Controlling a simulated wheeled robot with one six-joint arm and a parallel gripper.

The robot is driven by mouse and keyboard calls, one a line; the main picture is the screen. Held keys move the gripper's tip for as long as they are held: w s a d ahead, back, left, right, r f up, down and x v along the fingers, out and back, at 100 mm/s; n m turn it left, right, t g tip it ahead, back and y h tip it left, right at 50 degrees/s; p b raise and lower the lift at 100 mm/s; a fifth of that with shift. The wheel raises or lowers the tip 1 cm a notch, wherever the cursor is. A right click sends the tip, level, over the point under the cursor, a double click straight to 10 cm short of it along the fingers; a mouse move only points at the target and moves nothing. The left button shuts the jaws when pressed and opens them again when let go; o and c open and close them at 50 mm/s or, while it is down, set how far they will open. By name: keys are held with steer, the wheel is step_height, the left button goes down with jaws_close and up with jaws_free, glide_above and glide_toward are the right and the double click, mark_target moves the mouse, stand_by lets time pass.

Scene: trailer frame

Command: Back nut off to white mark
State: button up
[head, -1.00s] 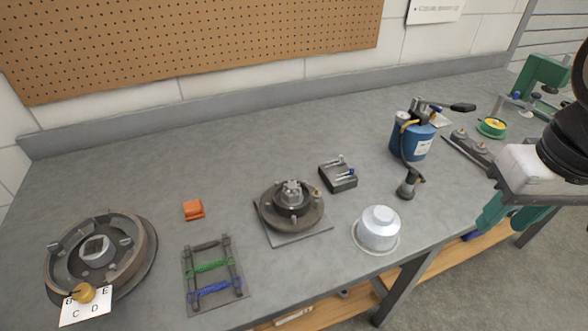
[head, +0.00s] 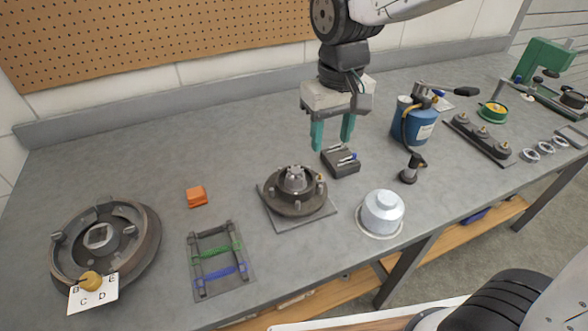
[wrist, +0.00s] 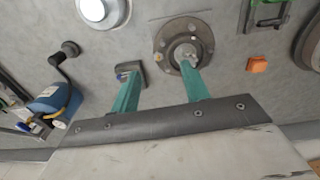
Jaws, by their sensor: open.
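The hub (head: 296,192) sits on a square plate in the middle of the bench, with a grey castellated nut (head: 294,178) at its centre. It also shows in the wrist view (wrist: 176,42). I cannot make out a white mark on it. My gripper (head: 332,146) points down with its two teal fingers apart and empty. It hangs above and behind the hub, over the small dark block (head: 341,161) that holds pins with blue ends. In the wrist view the right finger overlaps the near edge of the hub.
A silver cap (head: 383,210) stands right of the hub. A blue canister (head: 413,122) with a hose is at the back right. An orange block (head: 196,196), a spring rack (head: 219,262) and a large drum (head: 97,242) lie to the left. The bench behind the orange block is clear.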

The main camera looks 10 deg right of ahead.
steer(key=n, duration=0.1)
glide_above(296, 170)
step_height(296, 170, down, 4)
steer(key=shift+d+r, duration=0.1)
steer(key=shift+r, duration=0.05)
steer(key=shift+f, duration=0.3)
step_height(296, 170, down, 7)
steer(key=shift+f, duration=0.2)
steer(key=c, duration=0.7)
